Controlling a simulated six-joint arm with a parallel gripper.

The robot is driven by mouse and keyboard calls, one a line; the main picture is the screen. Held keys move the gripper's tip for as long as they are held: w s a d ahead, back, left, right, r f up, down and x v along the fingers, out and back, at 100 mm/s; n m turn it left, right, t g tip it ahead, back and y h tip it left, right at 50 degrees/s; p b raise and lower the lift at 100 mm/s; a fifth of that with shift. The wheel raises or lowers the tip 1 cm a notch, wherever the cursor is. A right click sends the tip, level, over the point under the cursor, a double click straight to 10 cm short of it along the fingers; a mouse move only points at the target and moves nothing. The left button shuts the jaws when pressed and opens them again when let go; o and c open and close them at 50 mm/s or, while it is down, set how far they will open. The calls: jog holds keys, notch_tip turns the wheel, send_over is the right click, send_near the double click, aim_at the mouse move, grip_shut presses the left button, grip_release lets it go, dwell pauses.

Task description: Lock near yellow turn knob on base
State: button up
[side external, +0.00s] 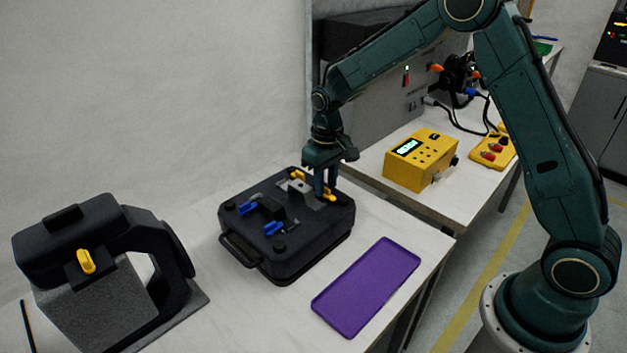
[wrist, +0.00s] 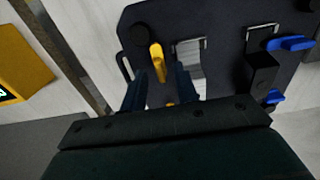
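The black case-like base (side external: 290,255) lies on the white table. Two yellow turn knobs are on its far-right side. The near yellow knob (side external: 331,198) is partly behind my fingers; it also shows in the wrist view (wrist: 157,60). The far yellow knob (side external: 298,175) is partly hidden behind my gripper body in the wrist view (wrist: 168,104). My gripper (side external: 325,190) points down over the near knob. Its two blue fingers are apart, one on each side of the near knob's lower end in the wrist view (wrist: 158,75). Contact cannot be told.
Two blue knobs (side external: 247,207) sit on the base's left part, beside a raised black bracket (wrist: 262,75). A purple tray (side external: 366,287) lies front right. A black fixture (side external: 75,235) with a yellow knob stands left. A yellow instrument box (side external: 421,160) stands on the bench behind.

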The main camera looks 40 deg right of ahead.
jog(key=shift+f, duration=0.25)
jog(key=shift+c, duration=0.4)
grip_shut()
